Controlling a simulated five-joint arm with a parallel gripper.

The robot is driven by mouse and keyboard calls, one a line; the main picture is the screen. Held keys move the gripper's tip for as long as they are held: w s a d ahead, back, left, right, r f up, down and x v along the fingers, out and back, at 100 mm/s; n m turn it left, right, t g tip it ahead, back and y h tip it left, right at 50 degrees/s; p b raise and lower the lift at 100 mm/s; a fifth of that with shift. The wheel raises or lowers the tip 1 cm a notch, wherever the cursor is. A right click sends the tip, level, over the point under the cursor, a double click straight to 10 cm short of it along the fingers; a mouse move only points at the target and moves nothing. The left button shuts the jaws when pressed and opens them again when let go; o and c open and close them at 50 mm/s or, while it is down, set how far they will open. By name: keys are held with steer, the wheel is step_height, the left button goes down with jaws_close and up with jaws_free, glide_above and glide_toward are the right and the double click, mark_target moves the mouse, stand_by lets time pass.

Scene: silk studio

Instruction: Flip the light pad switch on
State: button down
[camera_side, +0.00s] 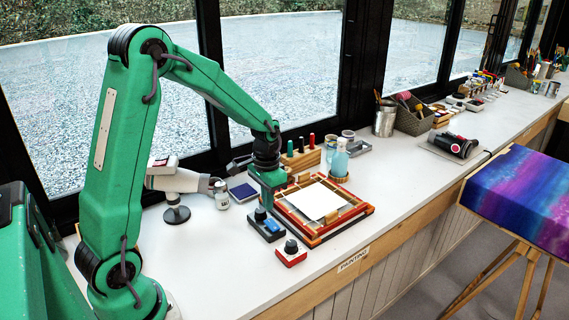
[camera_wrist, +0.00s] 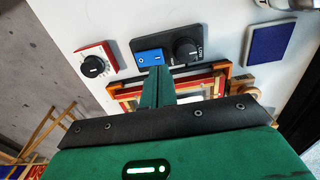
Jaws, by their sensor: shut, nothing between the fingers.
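A dark control box (camera_side: 264,232) with a blue rocker switch (camera_side: 271,226) and a black knob (camera_side: 260,214) sits on the white counter, left of the framed pad. In the wrist view the blue rocker (camera_wrist: 150,56) bears small white marks, and the knob (camera_wrist: 185,48) is to its right. Which side of the rocker is pressed is too small to tell. My gripper (camera_wrist: 160,72) is shut and empty, its tips just by the rocker's lower edge; contact cannot be told. The side view shows my gripper (camera_side: 267,204) pointing down above the box.
A red box with a dial (camera_side: 291,254) stands beside the control box at the counter's front. A wood-and-red frame (camera_side: 352,216) holding a white sheet (camera_side: 315,200) lies to the right.

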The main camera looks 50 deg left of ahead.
mark_target(268, 220)
steer(key=shift+f, duration=1.75)
steer(key=shift+f, duration=0.45)
steer(key=shift+r, duration=0.1)
steer(key=shift+r, duration=2.2)
steer(key=shift+s+d+r, duration=0.1)
steer(key=shift+d+r, duration=0.1)
steer(key=shift+r, duration=0.2)
steer(key=s+d+r+t, duration=0.2)
steer(key=s+d+r, duration=0.3)
steer(key=s+r, duration=0.3)
steer(key=s+d+r+t, duration=0.3)
steer(key=s+d+r, duration=0.2)
steer(key=s+r, duration=0.2)
steer(key=shift+s+d+r+t, duration=0.15)
steer(key=shift+s+r+t, duration=0.2)
steer(key=shift+s, duration=0.25)
